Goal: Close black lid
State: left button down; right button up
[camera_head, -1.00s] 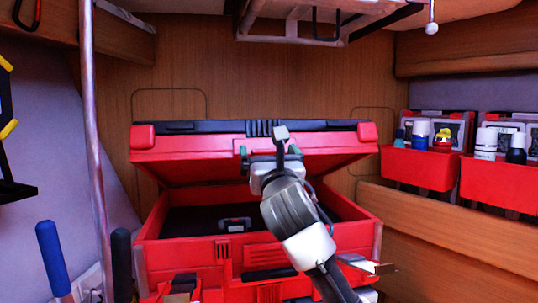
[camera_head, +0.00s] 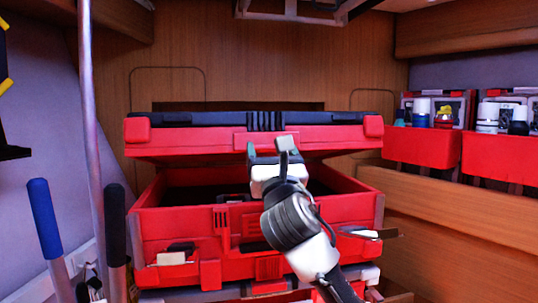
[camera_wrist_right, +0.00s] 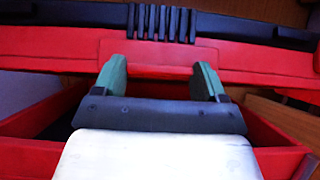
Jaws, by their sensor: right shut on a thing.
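The lid (camera_head: 190,138) of a red toolbox is red along its front with a black top strip. It is partly open, its front edge raised above the box body (camera_head: 180,222), with a dark gap between. My right gripper (camera_head: 273,149) is at the middle of the lid's front edge. In the right wrist view, the two green fingers (camera_wrist_right: 160,80) stand well apart on either side of a raised red part of the lid (camera_wrist_right: 160,55), closed on it. My left gripper is not in view.
Red bins (camera_head: 422,147) with bottles stand on the right ledge. A metal pole (camera_head: 90,120) and blue and black handles (camera_head: 43,215) stand at the left. A wooden wall is behind. Small tools lie at the box's front.

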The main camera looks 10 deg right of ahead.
notch_tip(320, 180, down, 12)
jog(key=s+t+b, duration=0.1)
jog(key=t+b, duration=0.2)
jog(key=b, duration=1.1)
jog(key=shift+f, duration=0.15)
jog(key=shift+a+b, duration=0.1)
jog(key=shift+b, duration=0.2)
jog(key=o, duration=1)
jog(key=shift+s, duration=0.1)
jog(key=shift+c, duration=0.2)
jog(key=shift+o, duration=1.6)
jog(key=b+v, duration=0.2)
jog(key=v, duration=0.8)
jog(key=shift+s+f, duration=0.25)
jog(key=shift+f, duration=0.05)
